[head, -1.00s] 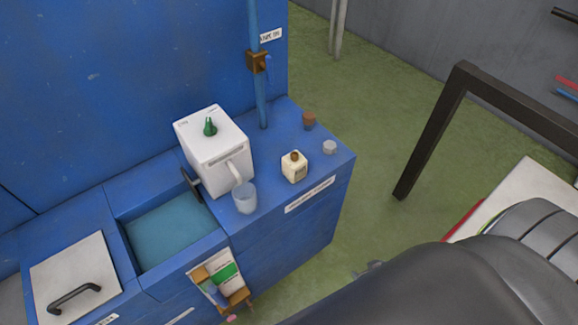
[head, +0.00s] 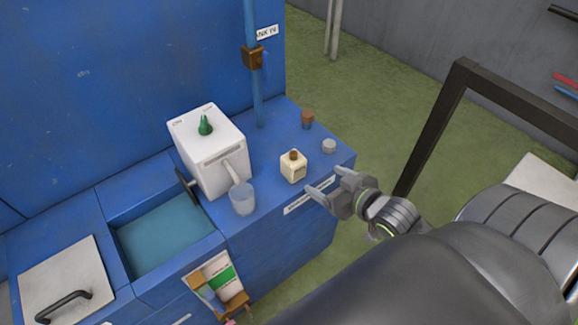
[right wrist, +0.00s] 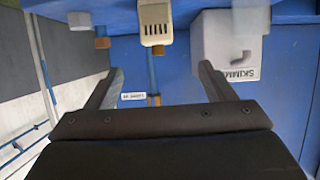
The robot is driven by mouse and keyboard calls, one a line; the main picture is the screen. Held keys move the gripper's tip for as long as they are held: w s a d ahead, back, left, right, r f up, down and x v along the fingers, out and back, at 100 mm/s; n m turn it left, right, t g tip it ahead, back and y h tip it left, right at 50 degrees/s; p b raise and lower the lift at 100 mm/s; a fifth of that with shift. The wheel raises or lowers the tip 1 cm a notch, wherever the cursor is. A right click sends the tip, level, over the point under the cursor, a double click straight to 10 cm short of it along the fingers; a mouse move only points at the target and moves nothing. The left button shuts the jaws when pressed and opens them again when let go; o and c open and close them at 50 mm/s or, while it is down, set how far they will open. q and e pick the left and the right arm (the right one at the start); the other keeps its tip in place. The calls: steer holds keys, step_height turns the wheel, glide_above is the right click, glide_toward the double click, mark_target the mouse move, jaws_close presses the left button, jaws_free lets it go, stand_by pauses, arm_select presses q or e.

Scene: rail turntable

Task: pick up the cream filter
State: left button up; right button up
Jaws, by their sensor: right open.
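The cream filter (head: 293,170) is a small cream block with a brown cap, standing upright on the blue counter near its front edge. In the right wrist view it shows upside down at the top (right wrist: 154,14), with dark slots on its side. My right gripper (head: 325,183) is open and empty, to the right of the filter at the counter's front edge. Its fingers point toward the filter without touching it. In the right wrist view the filter lies beyond the gap between the fingers (right wrist: 158,82). My left gripper is not in view.
A white box with a green knob (head: 210,150) and a clear cup (head: 242,199) stand left of the filter. A brown stub (head: 307,119) and a grey-white knob (head: 329,146) stand behind it to the right. A blue pipe (head: 254,90) rises at the back. A water basin (head: 170,240) is left.

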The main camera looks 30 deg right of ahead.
mark_target(298, 164)
steer(key=x, duration=1.1)
steer(key=shift+r, duration=0.15)
steer(key=shift+d+f+p+x, duration=0.15)
steer(key=shift+p+x, duration=0.15)
steer(key=shift+x, duration=1.3)
steer(key=shift+d+f+p+x, duration=0.15)
steer(key=shift+p+x, duration=0.1)
steer(key=shift+x, duration=1.35)
steer(key=shift+s, duration=0.1)
steer(key=c, duration=1.2)
